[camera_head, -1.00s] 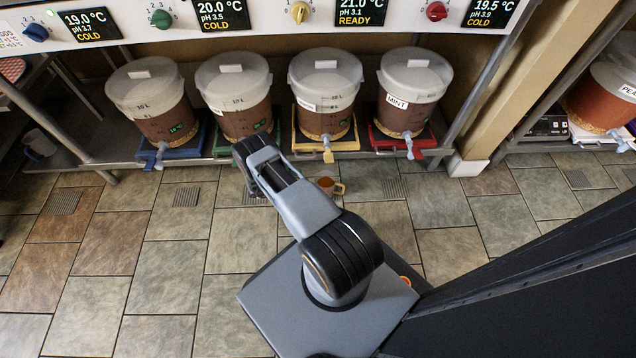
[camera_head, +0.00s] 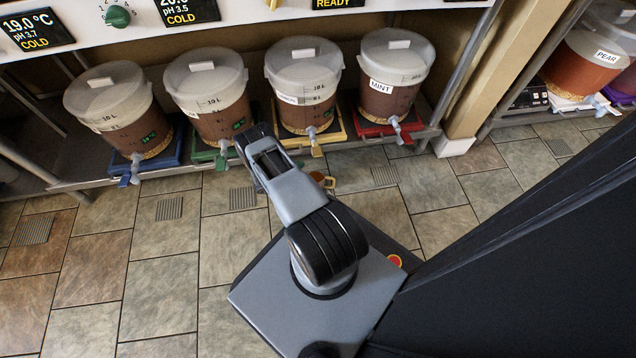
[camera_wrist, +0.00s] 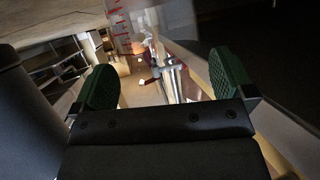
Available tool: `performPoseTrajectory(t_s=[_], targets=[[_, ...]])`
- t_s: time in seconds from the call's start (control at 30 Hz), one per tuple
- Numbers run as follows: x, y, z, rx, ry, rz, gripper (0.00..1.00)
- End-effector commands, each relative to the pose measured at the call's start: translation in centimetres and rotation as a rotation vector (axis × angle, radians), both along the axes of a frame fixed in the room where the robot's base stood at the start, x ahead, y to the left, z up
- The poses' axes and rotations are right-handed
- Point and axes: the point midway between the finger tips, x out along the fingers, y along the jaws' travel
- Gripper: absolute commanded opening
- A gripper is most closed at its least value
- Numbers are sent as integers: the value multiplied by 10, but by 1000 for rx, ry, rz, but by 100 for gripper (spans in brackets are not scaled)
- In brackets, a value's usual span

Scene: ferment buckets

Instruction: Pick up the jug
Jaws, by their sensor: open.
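Several lidded buckets stand on a low shelf on coloured trays: blue (camera_head: 160,160), green (camera_head: 232,152), yellow (camera_head: 312,134) and red (camera_head: 385,121). Their taps point out over the floor. A post (camera_head: 462,110) stands right of them. The tiled floor in front is mostly clear.

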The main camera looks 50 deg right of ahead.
Motion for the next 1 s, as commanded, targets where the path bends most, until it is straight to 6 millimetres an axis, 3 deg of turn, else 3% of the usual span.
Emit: performPoseTrajectory(t_s=[0.3, 0.63, 1.0], targets=[[-17, -33, -15, 0, 0, -2, 100], [-19, -36, -15, 0, 0, 0, 100], [-18, -36, -15, 0, 0, 0, 65]])
